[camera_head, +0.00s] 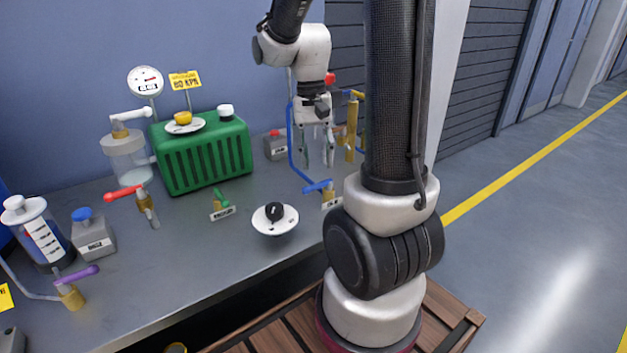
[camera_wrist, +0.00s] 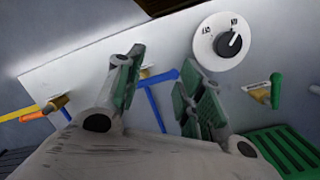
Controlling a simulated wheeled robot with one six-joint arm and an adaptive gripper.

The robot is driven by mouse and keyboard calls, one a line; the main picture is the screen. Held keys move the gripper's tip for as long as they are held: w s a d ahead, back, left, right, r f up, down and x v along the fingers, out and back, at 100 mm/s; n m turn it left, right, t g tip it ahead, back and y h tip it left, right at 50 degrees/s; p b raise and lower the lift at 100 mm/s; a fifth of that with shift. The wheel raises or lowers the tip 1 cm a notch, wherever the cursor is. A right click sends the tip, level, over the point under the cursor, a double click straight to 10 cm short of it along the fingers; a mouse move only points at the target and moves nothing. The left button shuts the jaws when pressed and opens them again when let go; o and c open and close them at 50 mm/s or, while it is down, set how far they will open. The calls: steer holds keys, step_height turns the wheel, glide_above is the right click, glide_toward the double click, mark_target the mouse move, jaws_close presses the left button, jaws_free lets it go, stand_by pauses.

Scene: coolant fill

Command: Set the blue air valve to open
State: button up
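The blue air valve (camera_head: 319,186) is a blue lever handle on a brass body near the bench's front right, with a small label beside it. In the wrist view the blue handle (camera_wrist: 160,78) shows between my fingers, farther off on the bench. A blue pipe (camera_head: 291,140) runs up behind it. My gripper (camera_head: 318,158) hangs above and behind the valve in the head view, fingers pointing down. The two fingers (camera_wrist: 160,92) are spread apart with nothing between them. My gripper appears clear of the handle.
A black dial knob on a white plate (camera_head: 275,219) and a green-handled valve (camera_head: 220,206) stand left of the blue valve. A green ribbed box (camera_head: 203,155) stands behind them. Brass fittings with a yellow handle (camera_head: 351,125) stand close right of my gripper. The bench front between dial and left-side valves is bare.

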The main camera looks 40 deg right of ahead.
mark_target(318, 188)
steer(key=w+f+m, duration=0.1)
steer(key=f+m, duration=0.2)
steer(key=w+d+f+m, duration=0.1)
steer(key=f+m, duration=0.2)
steer(key=m, duration=0.1)
steer(key=w+f+m, duration=0.1)
steer(key=f+m, duration=0.2)
steer(key=m, duration=0.1)
steer(key=shift+w+d+f, duration=0.3)
steer(key=shift+d, duration=0.05)
steer(key=shift+c, duration=0.3)
jaws_close()
